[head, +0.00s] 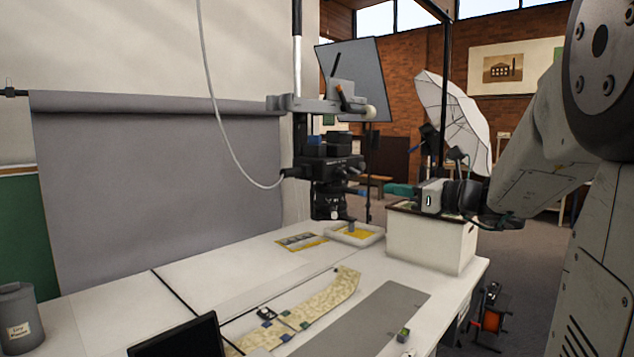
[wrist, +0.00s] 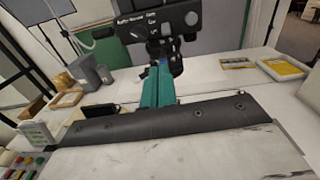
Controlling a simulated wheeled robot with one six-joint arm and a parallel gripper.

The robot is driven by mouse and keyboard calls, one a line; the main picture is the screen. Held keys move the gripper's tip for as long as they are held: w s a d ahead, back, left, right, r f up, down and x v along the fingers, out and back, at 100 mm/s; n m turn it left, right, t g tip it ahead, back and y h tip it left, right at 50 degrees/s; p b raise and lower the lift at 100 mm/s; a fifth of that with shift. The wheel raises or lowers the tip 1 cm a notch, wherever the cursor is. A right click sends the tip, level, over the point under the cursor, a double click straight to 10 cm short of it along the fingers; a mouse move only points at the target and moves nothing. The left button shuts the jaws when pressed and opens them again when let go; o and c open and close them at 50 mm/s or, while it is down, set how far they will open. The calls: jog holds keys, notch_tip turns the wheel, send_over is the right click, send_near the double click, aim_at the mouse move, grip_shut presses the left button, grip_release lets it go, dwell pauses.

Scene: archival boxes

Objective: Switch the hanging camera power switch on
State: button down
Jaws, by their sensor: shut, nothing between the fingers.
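The black camera (head: 332,172) hangs lens-down from a column arm over the white table, with a pale cable running to its left side. In the wrist view the camera body (wrist: 165,24) fills the top middle, with pale lettering, a round pale dial and small controls on its face. I cannot tell which control is the power switch or how it is set. My gripper's teal fingers (wrist: 159,72) are shut and empty, just below the camera in the picture; I see no clear contact. In the head view my arm reaches in from the right, and its fingertips are not clear.
A white box (head: 430,246) stands at the table's right end, below my wrist. A shallow tray (head: 356,234) with yellow contents lies below the camera. A patterned strip (head: 318,306) and a grey mat (head: 372,318) lie in front.

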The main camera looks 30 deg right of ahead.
aim_at(354, 171)
jog(key=shift+d+r+m+t, duration=0.2)
jog(key=shift+d+m+t, duration=0.1)
jog(key=shift+d, duration=0.3)
jog(key=x, duration=1)
jog(key=shift+f, duration=0.15)
